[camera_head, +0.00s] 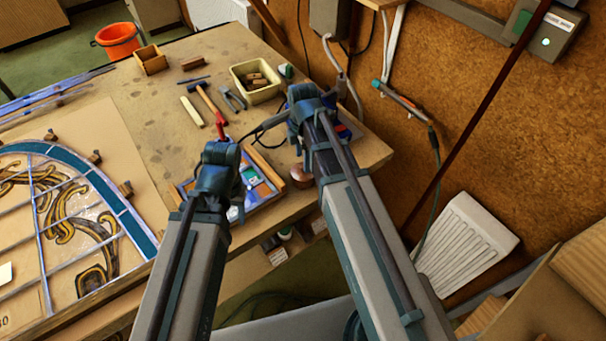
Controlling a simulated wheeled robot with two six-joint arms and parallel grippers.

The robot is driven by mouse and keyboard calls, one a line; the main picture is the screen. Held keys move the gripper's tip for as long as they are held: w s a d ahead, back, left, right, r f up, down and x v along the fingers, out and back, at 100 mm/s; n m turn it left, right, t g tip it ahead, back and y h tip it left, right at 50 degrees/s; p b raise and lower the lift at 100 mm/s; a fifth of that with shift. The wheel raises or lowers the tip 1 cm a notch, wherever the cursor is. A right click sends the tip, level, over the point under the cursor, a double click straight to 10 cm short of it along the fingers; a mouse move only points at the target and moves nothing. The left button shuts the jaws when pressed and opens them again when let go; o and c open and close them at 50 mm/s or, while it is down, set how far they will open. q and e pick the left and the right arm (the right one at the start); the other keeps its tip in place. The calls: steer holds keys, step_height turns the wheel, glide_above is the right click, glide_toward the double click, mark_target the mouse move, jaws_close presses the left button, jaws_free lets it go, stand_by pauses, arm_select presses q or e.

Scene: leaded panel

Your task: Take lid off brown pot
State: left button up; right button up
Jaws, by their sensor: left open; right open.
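A small round brown pot (301,176) stands near the table's front right edge, beside my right forearm, which hides part of it. I cannot make out its lid separately from its body. My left gripper (220,153) is over the left part of a tray of coloured glass, left of the pot. My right gripper (304,97) is farther back, beyond the pot and near the table's right side. Both grippers are open, with their fingers mostly hidden behind the wrists. I see nothing held in either.
The glass tray (183,190) lies left of the pot. A hammer (207,101), pliers (234,99) and a cream bin (242,83) of small blocks lie farther back. A leaded panel (119,209) covers the left. The cork wall (520,130) bounds the right.

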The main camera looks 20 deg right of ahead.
arm_select(q)
step_height(320, 180, down, 3)
steer(key=shift+b, duration=1)
arm_select(e)
step_height(320, 180, down, 3)
arm_select(q)
steer(key=shift+r, duration=0.1)
arm_select(e)
steer(key=shift+r, duration=0.15)
jaws_close()
